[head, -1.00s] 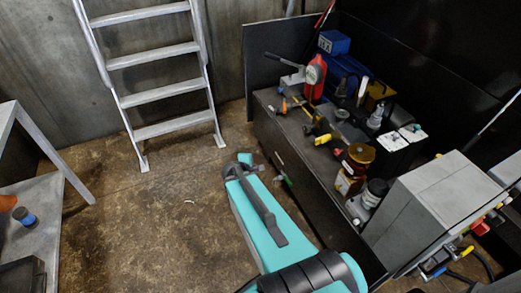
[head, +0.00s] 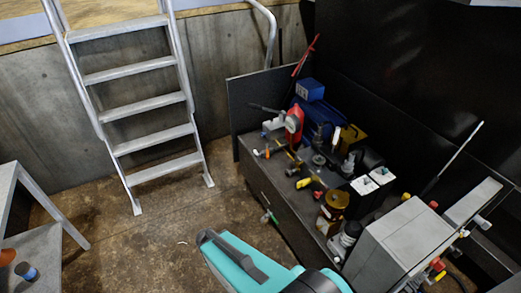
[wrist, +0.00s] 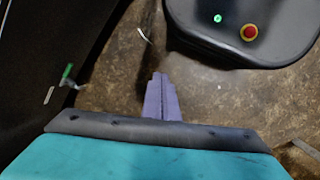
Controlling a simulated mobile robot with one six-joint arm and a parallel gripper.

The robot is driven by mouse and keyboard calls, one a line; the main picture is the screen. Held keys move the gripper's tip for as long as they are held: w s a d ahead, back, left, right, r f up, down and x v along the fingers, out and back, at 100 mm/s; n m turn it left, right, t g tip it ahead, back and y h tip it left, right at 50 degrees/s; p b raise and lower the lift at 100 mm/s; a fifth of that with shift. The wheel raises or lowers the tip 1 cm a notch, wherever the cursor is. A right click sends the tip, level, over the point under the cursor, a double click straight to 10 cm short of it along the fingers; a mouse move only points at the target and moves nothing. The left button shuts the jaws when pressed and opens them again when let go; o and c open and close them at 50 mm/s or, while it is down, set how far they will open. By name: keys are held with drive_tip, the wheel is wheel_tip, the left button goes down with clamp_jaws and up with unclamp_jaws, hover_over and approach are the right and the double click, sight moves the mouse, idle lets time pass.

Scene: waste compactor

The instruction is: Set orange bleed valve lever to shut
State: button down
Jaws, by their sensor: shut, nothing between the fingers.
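A small orange lever-like part (head: 266,152) shows on the left end of the dark bench top (head: 262,180) in the head view. It is too small to tell its exact setting. It does not show in the wrist view. My gripper (wrist: 158,76) is shut and empty in the wrist view, above the brown floor and apart from the bench. It cannot be made out in the head view, where my teal arm lies in front of the bench.
A red-bodied device (head: 294,122), a yellow-handled part (head: 309,183) and a brass-coloured cylinder (head: 333,205) crowd the bench top. A green handle (head: 268,216) sticks out from the bench side, also in the wrist view (wrist: 67,72). A ladder (head: 140,110) stands behind. Floor between is clear.

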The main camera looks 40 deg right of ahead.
drive_tip(key=s+a+r+m+g+y+p, duration=0.2)
drive_tip(key=s+a+r+p, duration=0.4)
drive_tip(key=s+a, duration=0.4)
drive_tip(key=shift+s+a+m+g+y+p, duration=0.15)
drive_tip(key=shift+s+m+g+y+p, duration=0.25)
drive_tip(key=shift+g+y+p, duration=0.15)
